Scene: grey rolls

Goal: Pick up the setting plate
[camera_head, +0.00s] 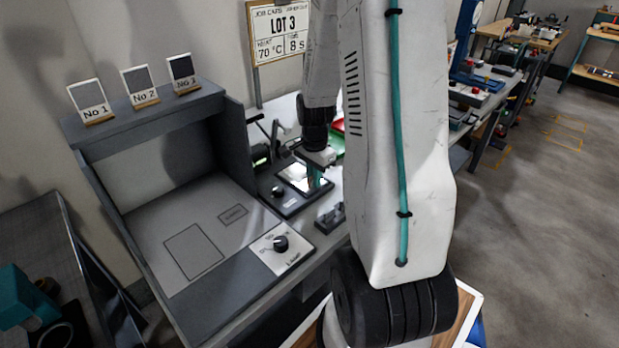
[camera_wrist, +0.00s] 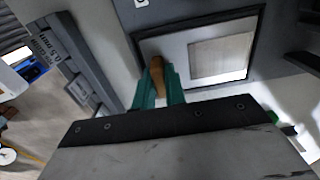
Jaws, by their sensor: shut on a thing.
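The setting plate looks to be the pale plate (camera_wrist: 182,50) with a lighter square patch, lying inside a dark frame in the wrist view. In the head view the pale plate (camera_head: 297,174) sits on a dark device on the bench. My gripper (camera_wrist: 157,70) has teal fingers shut on a brown wooden handle (camera_wrist: 157,77) at the plate's near left edge. In the head view my gripper (camera_head: 315,181) reaches down at the device's right side. I cannot tell whether the plate is lifted clear of the frame.
A grey booth (camera_head: 240,150) with a lamp knob (camera_head: 281,243) and cards numbered 1 to 3 stands left of the device. A dark stepped block (camera_head: 330,217) lies in front; a lettered grey block (camera_wrist: 65,50) shows in the wrist view. A LOT 3 sign (camera_head: 279,32) stands behind.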

